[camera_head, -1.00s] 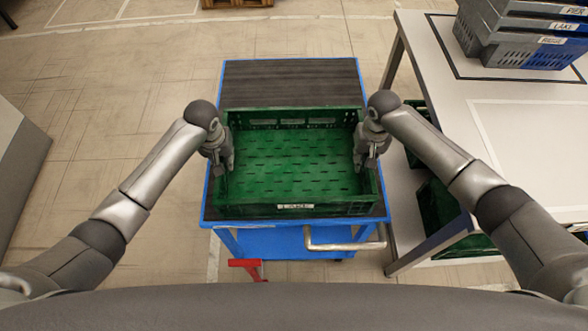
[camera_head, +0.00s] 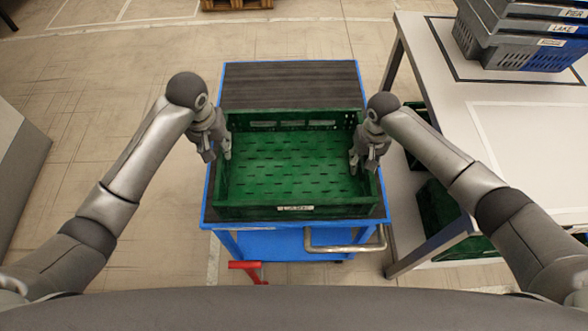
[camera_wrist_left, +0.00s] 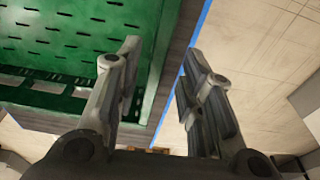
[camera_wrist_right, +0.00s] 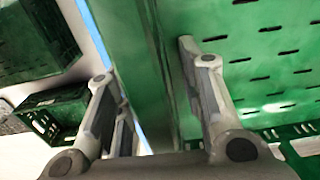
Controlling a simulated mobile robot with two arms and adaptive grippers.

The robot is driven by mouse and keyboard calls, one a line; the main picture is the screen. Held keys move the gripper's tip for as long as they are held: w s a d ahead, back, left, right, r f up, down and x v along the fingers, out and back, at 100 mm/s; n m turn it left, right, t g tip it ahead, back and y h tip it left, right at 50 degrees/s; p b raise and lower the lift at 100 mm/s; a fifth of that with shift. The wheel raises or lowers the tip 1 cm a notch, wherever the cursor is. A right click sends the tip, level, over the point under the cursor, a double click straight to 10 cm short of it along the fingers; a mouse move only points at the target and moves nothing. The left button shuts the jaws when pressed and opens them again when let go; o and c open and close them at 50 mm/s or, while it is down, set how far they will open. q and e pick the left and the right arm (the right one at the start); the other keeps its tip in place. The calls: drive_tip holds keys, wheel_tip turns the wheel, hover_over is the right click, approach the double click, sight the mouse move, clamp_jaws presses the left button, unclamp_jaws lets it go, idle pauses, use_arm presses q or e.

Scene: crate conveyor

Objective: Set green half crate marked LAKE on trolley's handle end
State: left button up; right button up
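The green half crate (camera_head: 295,212) with a white label on its near wall sits on the near, handle end of the blue trolley (camera_head: 230,222). The label is hard to read now. My left gripper (camera_head: 216,152) is open above the crate's left wall. In the left wrist view the left fingers (camera_wrist_left: 160,75) are spread, with the crate wall (camera_wrist_left: 160,60) showing between them. My right gripper (camera_head: 368,165) is open at the right wall. In the right wrist view the right fingers (camera_wrist_right: 155,85) are spread on either side of the wall (camera_wrist_right: 150,70).
The trolley's metal handle (camera_head: 345,246) and a red part (camera_head: 247,267) are at its near side. The dark far deck (camera_head: 290,85) is bare. At right, a white table (camera_head: 500,130) bears stacked grey and blue crates (camera_head: 525,52). Green crates (camera_head: 440,205) lie under it.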

use_arm(q)
wheel_tip(320, 180, up, 2)
drive_tip(key=shift+s+r, duration=0.1)
drive_tip(key=shift+s, duration=0.05)
drive_tip(key=shift+r, duration=0.2)
drive_tip(key=shift+s+r, duration=0.1)
use_arm(e)
drive_tip(key=shift+r, duration=0.4)
wheel_tip(320, 180, up, 11)
drive_tip(key=shift+r, duration=0.1)
